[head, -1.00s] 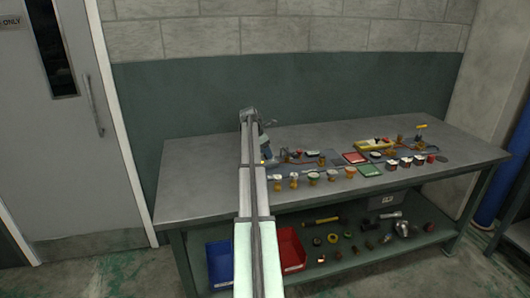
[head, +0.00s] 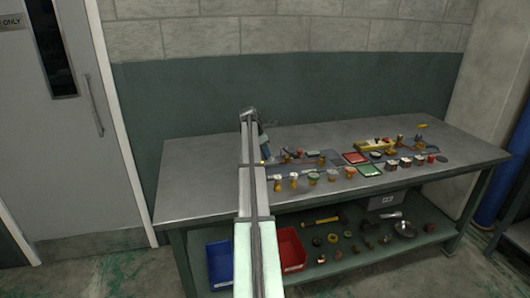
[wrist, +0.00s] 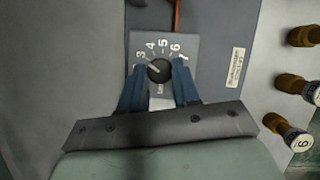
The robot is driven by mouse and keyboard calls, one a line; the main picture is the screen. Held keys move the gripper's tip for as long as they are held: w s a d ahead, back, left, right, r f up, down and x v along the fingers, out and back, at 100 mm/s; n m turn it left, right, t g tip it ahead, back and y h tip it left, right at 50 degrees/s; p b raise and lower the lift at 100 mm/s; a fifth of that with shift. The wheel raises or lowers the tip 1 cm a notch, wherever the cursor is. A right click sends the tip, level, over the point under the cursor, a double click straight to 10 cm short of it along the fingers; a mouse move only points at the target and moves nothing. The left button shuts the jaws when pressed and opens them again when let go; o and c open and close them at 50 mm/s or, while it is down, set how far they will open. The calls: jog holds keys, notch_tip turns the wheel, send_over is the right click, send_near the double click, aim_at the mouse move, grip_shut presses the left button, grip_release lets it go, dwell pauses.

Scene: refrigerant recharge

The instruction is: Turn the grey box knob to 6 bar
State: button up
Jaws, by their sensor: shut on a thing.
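The grey box (wrist: 193,42) shows in the wrist view with a printed scale running from 3 to 7 around the top of its black knob (wrist: 158,70). A light mark on the knob seems to point to the upper left, toward the low end near 3 and 4. It is too small to read exactly. My gripper (wrist: 159,67) has its two blue fingers on either side of the knob, shut on it. In the head view my gripper (head: 265,148) is small and partly hidden at the table's left, and the knob cannot be made out.
Several brass fittings with pale numbered caps (wrist: 298,134) stand right of the box, beside a small printed label (wrist: 236,67). An orange-red line (wrist: 177,14) meets the box's top. The workbench (head: 196,180) is bare at its left. Red (head: 340,186) and blue bins sit below.

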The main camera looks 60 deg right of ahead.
jog(key=m, duration=0.2)
jog(key=m+g+y, duration=0.1)
jog(key=m, duration=0.1)
jog(key=shift+w+d, duration=0.2)
jog(key=m, duration=0.2)
jog(key=m+y, duration=0.1)
jog(key=shift+d+m+g+y, duration=0.15)
jog(key=shift+m+g+y, duration=0.15)
jog(key=shift+m+g, duration=0.1)
jog(key=m+y, duration=0.1)
jog(key=m, duration=0.3)
jog(key=shift+d+y, duration=0.15)
jog(key=shift+y, duration=0.25)
jog(key=shift+m+y, duration=0.6)
jog(key=shift+m, duration=1.4)
jog(key=o, duration=1.1)
jog(key=shift+c, duration=0.2)
jog(key=shift+r, duration=0.1)
